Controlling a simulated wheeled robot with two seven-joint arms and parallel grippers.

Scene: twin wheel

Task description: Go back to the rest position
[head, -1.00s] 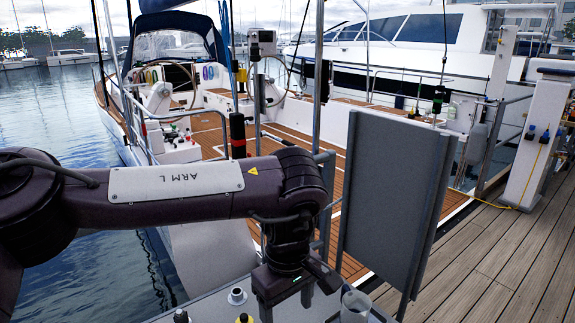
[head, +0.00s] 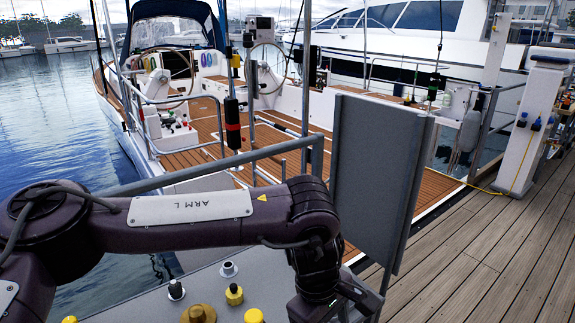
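My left arm reaches in from the left and bends down at the wrist. My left gripper (head: 318,306) is at the bottom edge, over the right part of a grey work surface (head: 200,280). Its fingertips are cut off by the frame, so I cannot tell whether it is open or shut, or whether it holds anything. My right gripper and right arm are not in view.
A black fitting (head: 176,289), a white fitting (head: 229,269), a yellow-and-black fitting (head: 234,294) and a brass fitting (head: 198,313) stand on the surface. A grey upright panel (head: 372,185) is right of my wrist. A sailboat (head: 205,120) and dock planks (head: 490,255) lie beyond.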

